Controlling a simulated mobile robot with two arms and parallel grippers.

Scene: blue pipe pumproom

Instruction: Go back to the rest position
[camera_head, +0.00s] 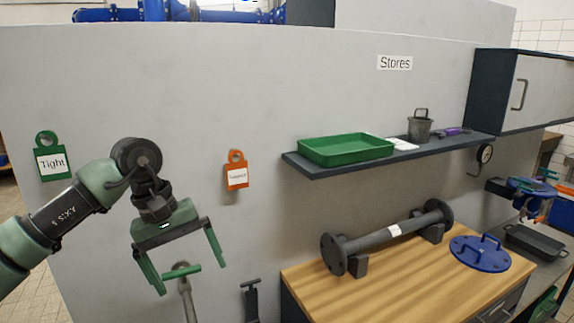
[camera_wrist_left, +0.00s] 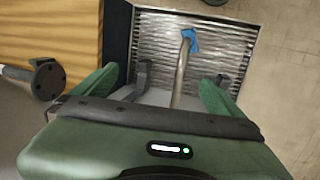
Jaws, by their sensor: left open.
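My left gripper (camera_head: 190,277) is open and points down in front of the grey wall, at the lower left of the head view. Its two green fingers are spread, with nothing gripped between them. A green T-handle (camera_head: 181,272) on a grey post shows near and between the fingertips; I cannot tell whether they touch. In the left wrist view the open fingers (camera_wrist_left: 160,88) have a metal rod (camera_wrist_left: 182,70) between them, with a blue piece at its far end over a ribbed metal plate (camera_wrist_left: 215,42). My right gripper is not in view.
A dark T-handled piece (camera_head: 250,290) stands right of the post. A wooden bench (camera_head: 400,290) holds a flanged pipe (camera_head: 385,236) and a blue lid (camera_head: 480,254). A shelf (camera_head: 330,171) holds a green tray (camera_head: 345,150). Green (camera_head: 51,162) and orange (camera_head: 237,173) tags hang on the wall.

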